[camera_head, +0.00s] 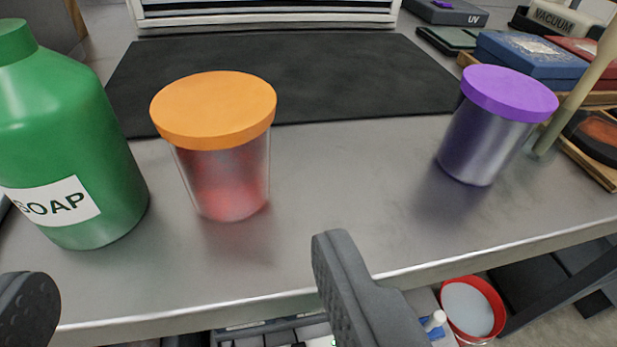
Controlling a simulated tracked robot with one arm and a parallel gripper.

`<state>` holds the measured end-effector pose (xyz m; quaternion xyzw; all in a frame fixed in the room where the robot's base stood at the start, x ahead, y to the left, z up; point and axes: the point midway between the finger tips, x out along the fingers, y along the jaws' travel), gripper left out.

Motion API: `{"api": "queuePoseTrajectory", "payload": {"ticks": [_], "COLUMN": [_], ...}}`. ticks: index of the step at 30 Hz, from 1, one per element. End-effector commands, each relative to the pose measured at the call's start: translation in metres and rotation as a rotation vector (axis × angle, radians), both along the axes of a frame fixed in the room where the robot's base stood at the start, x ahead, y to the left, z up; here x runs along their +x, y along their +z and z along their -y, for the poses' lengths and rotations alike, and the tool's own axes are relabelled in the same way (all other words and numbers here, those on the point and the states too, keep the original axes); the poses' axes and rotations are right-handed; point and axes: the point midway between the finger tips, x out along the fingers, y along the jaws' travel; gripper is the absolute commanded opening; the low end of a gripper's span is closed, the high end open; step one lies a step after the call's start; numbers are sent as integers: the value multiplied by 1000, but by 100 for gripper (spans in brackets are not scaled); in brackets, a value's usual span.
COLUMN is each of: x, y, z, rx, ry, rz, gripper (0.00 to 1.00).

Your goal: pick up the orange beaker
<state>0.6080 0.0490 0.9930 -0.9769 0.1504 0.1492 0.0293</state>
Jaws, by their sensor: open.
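The orange beaker (222,182) is a clear cup with reddish contents and a flat orange lid. It stands upright on the grey metal table (330,185), left of centre. My gripper (185,290) is open, with one dark finger at the lower left corner and the other at the bottom centre. The fingers are in front of the table's front edge, nearer to me than the beaker. Nothing is between them, and the beaker stands beyond the gap, not touched.
A green soap bottle (70,150) stands close left of the beaker. A purple-lidded beaker (485,145) stands at the right, with clear table between. A black mat (300,80) lies behind. Boxes, including a blue one (530,60), are at the back right. A red bucket (472,308) is below the table.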

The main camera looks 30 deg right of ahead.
Motion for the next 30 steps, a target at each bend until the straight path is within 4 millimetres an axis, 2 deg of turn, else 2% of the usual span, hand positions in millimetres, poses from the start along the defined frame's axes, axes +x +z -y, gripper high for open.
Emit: {"api": "queuePoseTrajectory", "payload": {"ticks": [5,12,18,26,30], "x": [9,45,69,78,91], "y": [-5,-17,-24,-27,-27], "z": [7,19,26,30,36], "rx": [-16,-15,-14,-14,-13], "ry": [-9,-9,-6,-6,-8], "rz": [0,2,0,0,2], "gripper": [70,70,70,70,70]}}
